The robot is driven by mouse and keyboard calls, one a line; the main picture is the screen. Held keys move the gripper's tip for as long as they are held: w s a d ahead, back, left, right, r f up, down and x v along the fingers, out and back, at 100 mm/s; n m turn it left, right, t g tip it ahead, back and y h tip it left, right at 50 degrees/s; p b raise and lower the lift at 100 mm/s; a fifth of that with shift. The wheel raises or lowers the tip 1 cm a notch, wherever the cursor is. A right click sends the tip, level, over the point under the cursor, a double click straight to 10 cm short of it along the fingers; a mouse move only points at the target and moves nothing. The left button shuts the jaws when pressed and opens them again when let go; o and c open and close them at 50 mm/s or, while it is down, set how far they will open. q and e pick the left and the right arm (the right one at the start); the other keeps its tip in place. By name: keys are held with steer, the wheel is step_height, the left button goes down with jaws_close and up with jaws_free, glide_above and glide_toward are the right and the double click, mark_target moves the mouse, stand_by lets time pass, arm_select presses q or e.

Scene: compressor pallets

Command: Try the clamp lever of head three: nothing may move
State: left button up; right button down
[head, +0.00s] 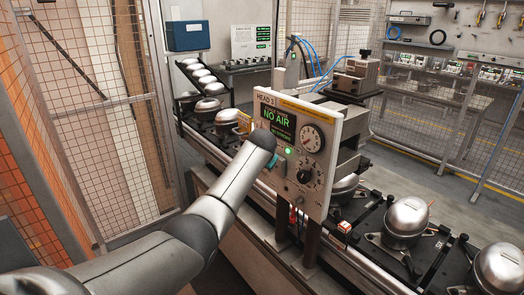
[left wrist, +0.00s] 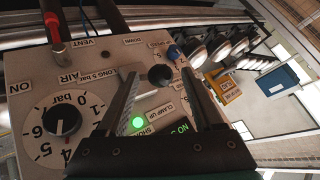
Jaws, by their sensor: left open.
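The grey HEAD 3 control panel (head: 322,112) stands in the middle of the head view, its green display (head: 277,121) reading NO AIR. My left arm's end covers its left edge, mostly hiding the gripper there. In the left wrist view my left gripper (left wrist: 160,82) is open, one finger on each side of a round black knob (left wrist: 160,75) between the labels CLAMP UP and DOWN. This looks like the clamp lever's end; contact with the fingers cannot be told. A green lamp (left wrist: 137,122) is lit nearby. My right gripper is not in view.
A blue-tipped control (left wrist: 174,52) sits close to the right finger. A red-handled lever (left wrist: 53,28) is near VENT, and a white bar dial (left wrist: 35,143) is at left. Steel compressors (head: 406,213) stand on the line right of the panel. A mesh fence (head: 95,70) is at left.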

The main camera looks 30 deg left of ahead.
arm_select(q)
steer(key=v, duration=1.2)
steer(key=shift+r, duration=0.1)
stand_by(0.4)
